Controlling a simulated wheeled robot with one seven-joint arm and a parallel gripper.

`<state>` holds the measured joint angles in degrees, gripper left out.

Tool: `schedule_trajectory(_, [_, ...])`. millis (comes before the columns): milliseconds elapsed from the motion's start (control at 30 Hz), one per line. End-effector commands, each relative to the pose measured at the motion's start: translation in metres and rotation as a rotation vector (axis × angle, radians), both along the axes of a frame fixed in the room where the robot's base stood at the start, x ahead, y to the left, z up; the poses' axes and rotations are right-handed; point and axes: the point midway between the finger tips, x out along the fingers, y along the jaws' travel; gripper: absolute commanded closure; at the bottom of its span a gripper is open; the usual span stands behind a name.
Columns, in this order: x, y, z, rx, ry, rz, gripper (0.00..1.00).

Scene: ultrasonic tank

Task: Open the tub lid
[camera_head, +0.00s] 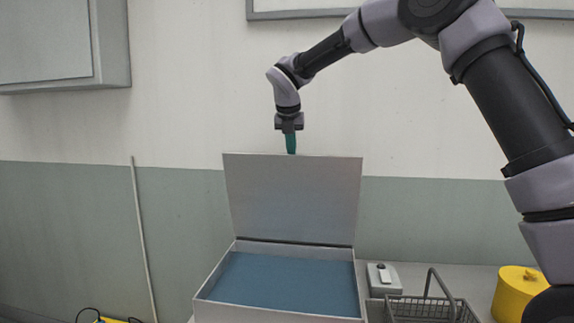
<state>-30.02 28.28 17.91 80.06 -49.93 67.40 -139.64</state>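The tub (278,249) is a pale grey box at the bottom centre, with a flat blue surface inside. Its lid (293,195) stands raised at the back edge, close to upright and leaning slightly back. My gripper (291,143) points down just above the middle of the lid's top edge. Its teal fingers end at or very near that edge; I cannot tell whether they touch it. The fingers show as one narrow shape, so their opening is hidden.
A wire basket (428,308) with a raised handle stands right of the tub, and a small grey device (384,279) sits behind it. A yellow round container (514,291) is further right. A wall cabinet (60,44) hangs upper left. The wall is close behind the lid.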

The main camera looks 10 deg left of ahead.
Motion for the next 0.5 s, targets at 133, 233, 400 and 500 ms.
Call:
schedule_trajectory(133, [0.037,-0.001,-0.005,-0.004,0.008,-0.004,1.0])
schedule_trajectory(233, [0.057,-0.001,-0.007,-0.005,0.009,-0.003,1.0])
schedule_trajectory(400, [0.08,0.0,-0.011,-0.006,0.01,-0.002,1.0])
schedule_trajectory(500, [0.089,0.0,-0.012,-0.006,0.011,-0.002,1.0])
